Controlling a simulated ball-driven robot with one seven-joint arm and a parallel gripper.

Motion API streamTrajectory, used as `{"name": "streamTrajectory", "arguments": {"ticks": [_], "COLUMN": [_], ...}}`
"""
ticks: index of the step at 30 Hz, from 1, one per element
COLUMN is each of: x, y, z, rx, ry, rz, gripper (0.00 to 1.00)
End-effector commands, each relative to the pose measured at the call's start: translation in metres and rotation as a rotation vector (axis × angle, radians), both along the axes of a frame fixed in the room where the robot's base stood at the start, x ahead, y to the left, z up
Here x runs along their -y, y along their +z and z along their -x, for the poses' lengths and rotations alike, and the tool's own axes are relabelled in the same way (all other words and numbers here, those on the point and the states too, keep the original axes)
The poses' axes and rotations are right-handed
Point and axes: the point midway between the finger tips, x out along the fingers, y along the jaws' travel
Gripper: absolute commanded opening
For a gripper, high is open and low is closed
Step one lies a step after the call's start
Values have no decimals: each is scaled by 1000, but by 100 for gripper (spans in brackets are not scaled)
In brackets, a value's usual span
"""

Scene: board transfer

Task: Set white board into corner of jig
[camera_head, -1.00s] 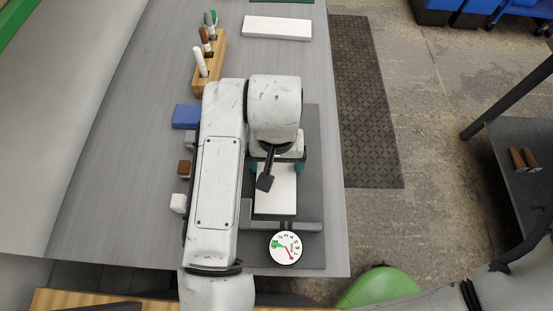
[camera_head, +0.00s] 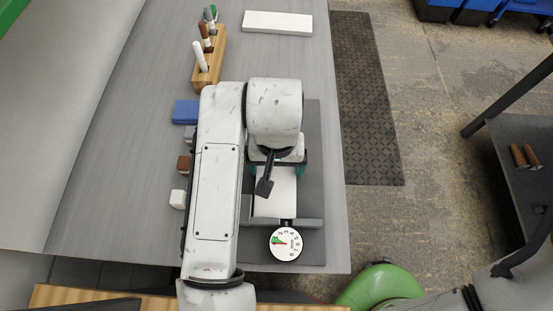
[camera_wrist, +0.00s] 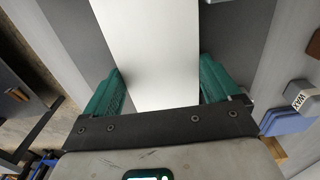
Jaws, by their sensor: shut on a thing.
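The white board (camera_head: 275,204) lies under my arm on the dark grey jig plate (camera_head: 312,170). Its near end is at the grey bar (camera_head: 308,224) of the jig, and it looks in contact there. A grey stop (camera_head: 246,208) stands along its left side. My gripper (camera_head: 278,170) is shut on the board, with its green fingers at both long sides. In the wrist view the board (camera_wrist: 151,55) runs between the two green fingers of my gripper (camera_wrist: 160,90).
A second white board (camera_head: 277,23) lies at the far end of the table. A wooden block with several markers (camera_head: 208,68) stands at the left. A blue block (camera_head: 186,111), a brown block (camera_head: 184,163) and a white block (camera_head: 178,199) lie left of my arm.

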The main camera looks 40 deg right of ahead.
Motion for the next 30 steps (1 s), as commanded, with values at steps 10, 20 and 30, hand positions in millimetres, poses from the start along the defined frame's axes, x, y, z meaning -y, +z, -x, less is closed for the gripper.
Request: {"name": "streamTrajectory", "arguments": {"ticks": [10, 20, 30], "x": [-1, -5, -5], "y": [0, 0, -1], "z": [1, -3, -3], "rx": [-2, -2, -2], "ry": [0, 0, -1], "rz": [-1, -2, -4], "gripper": [53, 53, 53]}}
